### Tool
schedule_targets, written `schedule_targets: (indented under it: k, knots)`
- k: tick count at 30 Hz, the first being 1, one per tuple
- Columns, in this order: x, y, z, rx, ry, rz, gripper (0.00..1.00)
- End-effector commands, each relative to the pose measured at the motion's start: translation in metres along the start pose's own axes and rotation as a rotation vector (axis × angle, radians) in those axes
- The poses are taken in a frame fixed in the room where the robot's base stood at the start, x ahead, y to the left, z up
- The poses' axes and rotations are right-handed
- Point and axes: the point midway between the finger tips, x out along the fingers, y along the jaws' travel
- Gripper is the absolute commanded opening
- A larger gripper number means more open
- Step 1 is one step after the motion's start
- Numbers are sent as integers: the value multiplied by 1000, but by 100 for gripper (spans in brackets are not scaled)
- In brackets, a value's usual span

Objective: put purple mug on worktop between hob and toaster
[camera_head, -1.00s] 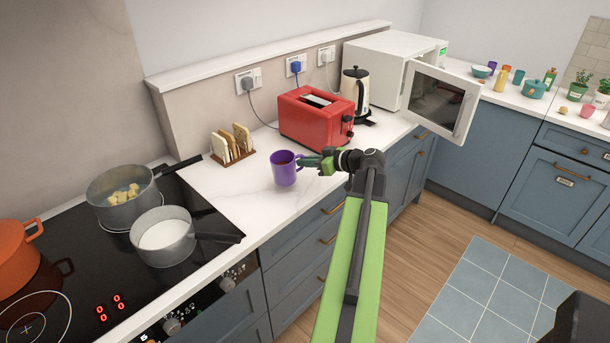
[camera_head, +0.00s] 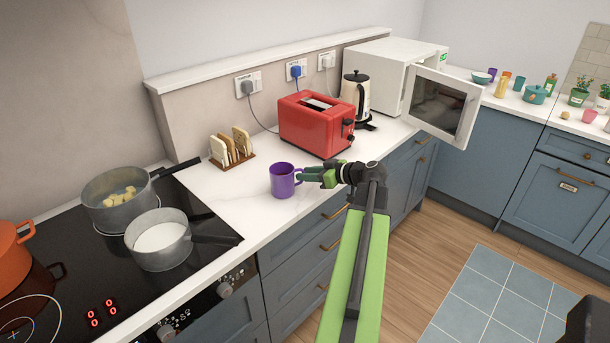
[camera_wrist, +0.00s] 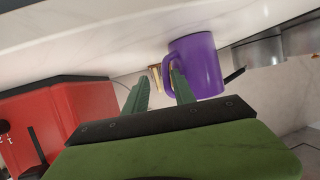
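The purple mug (camera_head: 283,181) is upright and appears to stand on the white worktop (camera_head: 235,195), near its front edge, between the black hob (camera_head: 75,255) and the red toaster (camera_head: 315,123). My gripper (camera_head: 310,173) reaches in from the right at the mug's handle side. In the wrist view the mug (camera_wrist: 200,65) is close ahead, and my gripper's two green fingers (camera_wrist: 160,75) are apart with a visible gap. The right finger overlaps the handle; whether it touches is unclear. The toaster also shows at the wrist view's lower left (camera_wrist: 50,110).
A toast rack (camera_head: 231,148) stands behind the mug. Two grey pans (camera_head: 160,243) sit on the hob, one handle pointing toward the mug. A kettle (camera_head: 356,95) and an open microwave (camera_head: 385,70) are farther right. Bare worktop lies left of the mug.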

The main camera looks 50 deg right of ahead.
Motion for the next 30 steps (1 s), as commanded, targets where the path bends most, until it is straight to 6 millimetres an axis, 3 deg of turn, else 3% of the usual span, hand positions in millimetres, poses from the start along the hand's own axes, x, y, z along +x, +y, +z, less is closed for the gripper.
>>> schedule_targets:
  k: [9,15,30]
  knots:
    - [-76,0,-4,2,0,5,31]
    - [-108,0,-2,1,1,3,31]
    - [-115,0,0,1,1,2,31]
